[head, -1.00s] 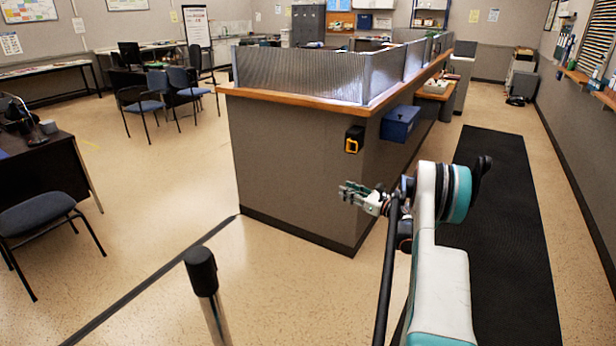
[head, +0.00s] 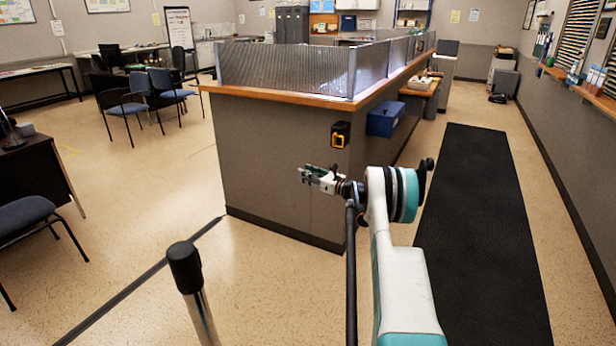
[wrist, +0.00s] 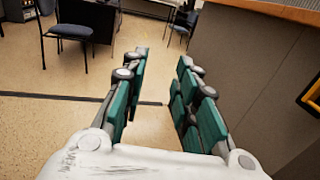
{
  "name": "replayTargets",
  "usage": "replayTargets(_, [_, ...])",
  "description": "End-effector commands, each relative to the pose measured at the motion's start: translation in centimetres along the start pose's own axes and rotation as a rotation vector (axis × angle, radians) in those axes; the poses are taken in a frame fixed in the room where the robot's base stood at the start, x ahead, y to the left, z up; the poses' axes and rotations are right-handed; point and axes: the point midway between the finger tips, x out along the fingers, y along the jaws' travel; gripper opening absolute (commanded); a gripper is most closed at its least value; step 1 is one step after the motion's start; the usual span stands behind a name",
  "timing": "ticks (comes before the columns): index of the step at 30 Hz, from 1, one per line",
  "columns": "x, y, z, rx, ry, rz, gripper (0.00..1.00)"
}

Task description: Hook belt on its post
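A black belt unit with a yellow frame (head: 341,134) is fixed to the near end of the grey counter. Its yellow edge also shows at the right edge of the wrist view (wrist: 311,96). A metal post with a black top (head: 184,266) stands upright on the floor at the lower left of the head view. My gripper (head: 314,175) is in front of the counter end, lower in the picture than the belt unit and apart from it. In the wrist view its green-padded fingers (wrist: 160,90) are spread, with only floor between them. No strap is seen pulled out.
The grey counter (head: 270,180) has a wooden ledge and clear panels. A blue box (head: 385,119) hangs on its side. A black mat (head: 480,220) lies to the right. Chairs (head: 30,215) and a dark desk stand at left. Floor around the post is open.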

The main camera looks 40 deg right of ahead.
Motion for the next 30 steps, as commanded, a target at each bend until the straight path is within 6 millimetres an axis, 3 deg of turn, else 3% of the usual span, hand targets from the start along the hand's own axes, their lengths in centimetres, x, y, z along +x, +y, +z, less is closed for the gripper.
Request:
replayTargets(6, [0.01,-0.01,0.02,0.0,0.0,0.0,0.28])
replayTargets(10, [0.0,-0.01,0.02,0.0,0.0,0.0,0.0])
replayTargets(16, [-0.01,-0.01,0.01,0.0,0.0,0.0,0.01])
replayTargets(20, [-0.01,-0.01,0.01,0.0,0.0,0.0,0.28])
replayTargets(30, [-0.15,-0.03,0.02,0.0,0.0,0.0,0.28])
